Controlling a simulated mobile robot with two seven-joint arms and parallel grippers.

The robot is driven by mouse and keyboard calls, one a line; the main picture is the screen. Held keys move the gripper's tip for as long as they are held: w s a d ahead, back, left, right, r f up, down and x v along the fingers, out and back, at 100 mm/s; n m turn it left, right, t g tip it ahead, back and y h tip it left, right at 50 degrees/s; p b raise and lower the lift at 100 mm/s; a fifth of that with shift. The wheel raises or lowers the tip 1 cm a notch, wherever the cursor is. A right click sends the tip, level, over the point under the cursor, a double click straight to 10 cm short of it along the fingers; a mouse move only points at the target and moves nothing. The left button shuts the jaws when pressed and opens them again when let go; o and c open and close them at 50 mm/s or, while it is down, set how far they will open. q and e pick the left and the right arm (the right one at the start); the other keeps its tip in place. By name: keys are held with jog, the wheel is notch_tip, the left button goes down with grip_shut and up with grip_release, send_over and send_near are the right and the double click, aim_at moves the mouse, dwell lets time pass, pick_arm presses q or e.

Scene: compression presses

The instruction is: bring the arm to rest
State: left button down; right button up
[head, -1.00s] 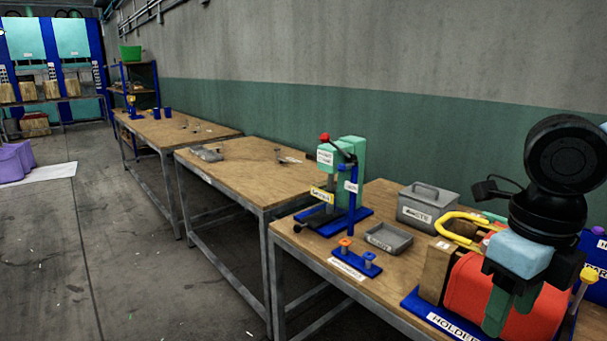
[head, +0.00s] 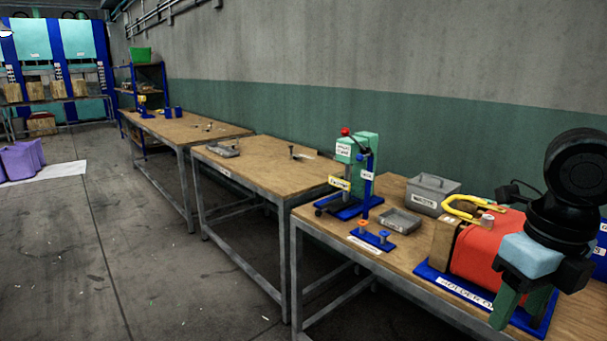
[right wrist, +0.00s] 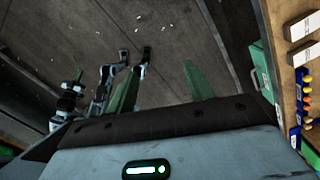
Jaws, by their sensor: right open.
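My right gripper (head: 520,307) hangs at the lower right of the head view, in front of the red toolbox-like block on the nearest bench. Its two green fingers are spread apart with nothing between them. In the right wrist view, the open fingers (right wrist: 157,88) point out over the dark, littered floor (right wrist: 165,35), with the bench and its items off to the right. My left gripper is in neither view.
Two more benches stand beyond.

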jog(key=d+f+m+t+y+p, duration=0.1)
jog(key=d+f+m+t, duration=0.2)
jog(key=d+f+m, duration=1.15)
jog(key=s+d+f+m+t+p, duration=0.1)
jog(key=s+d+f+m, duration=0.25)
jog(key=f, duration=0.45)
jog(key=s+d+f+m+t, duration=0.1)
jog(key=s+d+f+m, duration=0.3)
jog(key=f, duration=0.5)
jog(key=s+a+f+m+t+p, duration=0.1)
jog(key=s+a+f+m, duration=0.6)
jog(key=s+a+f, duration=0.35)
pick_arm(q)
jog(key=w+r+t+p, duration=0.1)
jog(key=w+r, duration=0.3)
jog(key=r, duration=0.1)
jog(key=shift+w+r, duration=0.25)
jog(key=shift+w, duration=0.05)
pick_arm(e)
jog(key=s+a+f+m+t, duration=0.1)
jog(key=a+m, duration=0.3)
jog(key=a, duration=0.5)
jog(key=s+a+f+m+t, duration=0.1)
jog(key=s+a+m, duration=0.3)
jog(key=a, duration=0.6)
jog(key=shift+s+y, duration=0.25)
jog(key=shift+y, duration=0.15)
